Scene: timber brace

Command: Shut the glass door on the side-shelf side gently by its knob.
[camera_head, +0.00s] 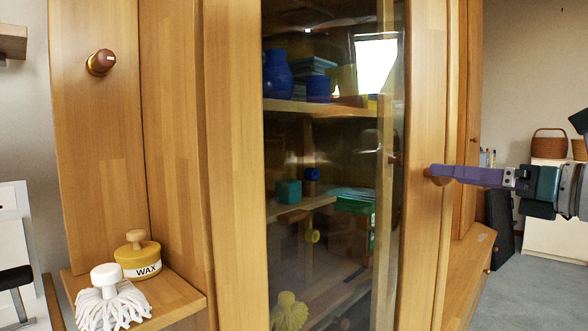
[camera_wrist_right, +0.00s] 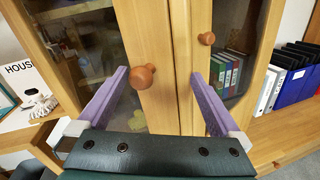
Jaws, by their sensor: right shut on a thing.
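The glass door (camera_head: 425,90) has a wooden frame and fills the middle of the head view, with shelves showing through its glass. Its round brown knob (camera_wrist_right: 142,76) is on the frame near the meeting edge of two doors in the right wrist view. My right gripper (camera_head: 436,173), with purple fingers, comes in from the right and is shut on this knob. Its fingers largely hide the knob in the head view. A second glass door with its own knob (camera_wrist_right: 207,38) is to the right in the wrist view. I cannot tell how far the held door stands open. My left gripper is not in view.
A side shelf (camera_head: 185,300) at the lower left carries a yellow wax tin (camera_head: 138,258) and a white mop head (camera_head: 110,300). A wooden peg (camera_head: 101,62) sticks out above. Binders (camera_wrist_right: 290,75) stand on a ledge at the right. Floor shows at the far right.

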